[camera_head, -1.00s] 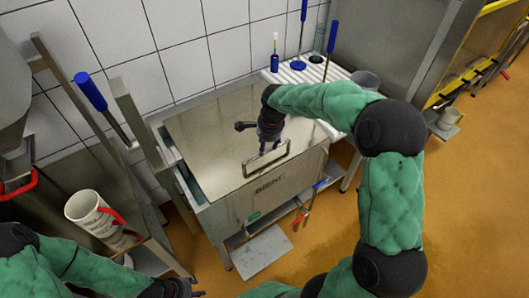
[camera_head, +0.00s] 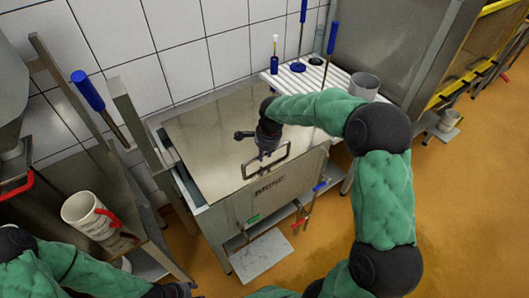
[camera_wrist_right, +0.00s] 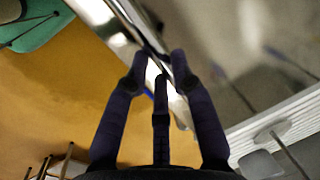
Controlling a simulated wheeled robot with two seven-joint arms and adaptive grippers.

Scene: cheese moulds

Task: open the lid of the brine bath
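The brine bath (camera_head: 268,200) is a steel box marked BRINE on its front, standing against the tiled wall. Its shiny lid (camera_head: 215,130) lies flat over the top. A rectangular bar handle (camera_head: 250,171) stands at the lid's front edge. My right gripper (camera_head: 266,154) is at the handle, reaching down from above. In the right wrist view, its dark fingers (camera_wrist_right: 160,58) are spread, with a blurred metal bar at their tips; firm contact cannot be told. My left gripper (camera_head: 178,290) is at the bottom edge, mostly cut off.
A slatted white drain table (camera_head: 335,82) with blue-handled tools and a grey pot (camera_head: 364,86) stands right of the bath. A white jug with a red handle (camera_head: 86,214) is on the left shelf. Tools hang at the bath's front. A slab (camera_head: 262,255) lies below.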

